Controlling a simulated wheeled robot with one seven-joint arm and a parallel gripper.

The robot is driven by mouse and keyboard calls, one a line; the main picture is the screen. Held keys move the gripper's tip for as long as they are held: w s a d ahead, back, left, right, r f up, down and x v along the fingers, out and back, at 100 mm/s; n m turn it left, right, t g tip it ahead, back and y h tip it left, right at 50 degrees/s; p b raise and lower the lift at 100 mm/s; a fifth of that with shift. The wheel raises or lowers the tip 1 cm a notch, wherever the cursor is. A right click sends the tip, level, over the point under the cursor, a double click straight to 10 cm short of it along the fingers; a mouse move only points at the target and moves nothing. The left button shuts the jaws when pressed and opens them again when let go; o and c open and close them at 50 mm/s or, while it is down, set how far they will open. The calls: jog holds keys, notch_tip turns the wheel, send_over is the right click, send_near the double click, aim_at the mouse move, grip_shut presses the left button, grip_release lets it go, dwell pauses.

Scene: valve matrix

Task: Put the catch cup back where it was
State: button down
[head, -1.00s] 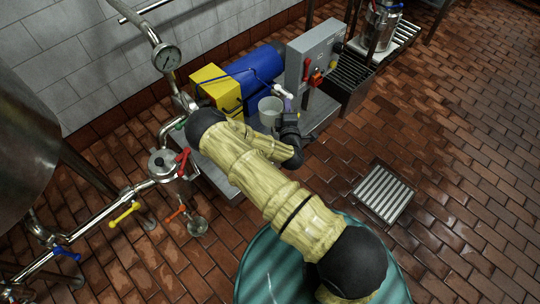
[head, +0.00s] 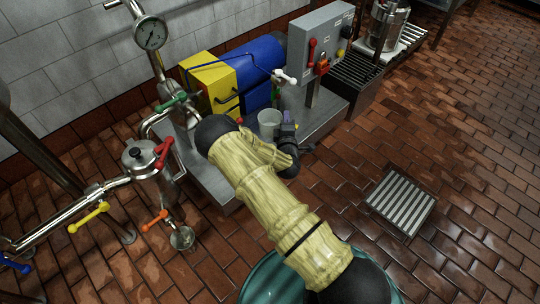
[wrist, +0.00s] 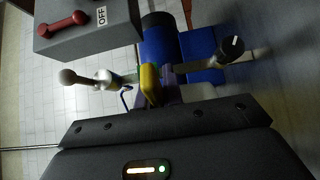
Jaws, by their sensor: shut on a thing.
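The catch cup (head: 269,123) is a pale grey, open-topped cup in the head view, upright at the left of my gripper (head: 288,120). My gripper is shut on it, though my wrist and arm hide the grip itself. The cup shows in front of the yellow-and-blue pump unit, over its grey metal base plate (head: 319,119). I cannot tell whether its bottom touches the plate. In the wrist view my dark gripper body fills the lower part, and I cannot make out the cup there.
A white-knobbed lever (head: 285,77) stands behind the cup. A grey control box (head: 318,48) with red switches rises at the right. Pipes with a red handle (head: 164,153) and an orange handle (head: 155,220) are at the left. A floor drain (head: 401,200) lies on open brick floor.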

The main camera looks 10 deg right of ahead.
dwell(0.3)
jog(key=shift+f+b, duration=1.85)
jog(key=shift+f, duration=1.35)
notch_tip(320, 180, down, 4)
jog(key=b, duration=0.2)
jog(key=shift+b, duration=0.35)
jog(key=shift+r, duration=0.15)
jog(key=c, duration=2)
grip_release()
jog(key=shift+f, duration=0.2)
jog(key=o, duration=0.5)
jog(key=shift+c, duration=0.2)
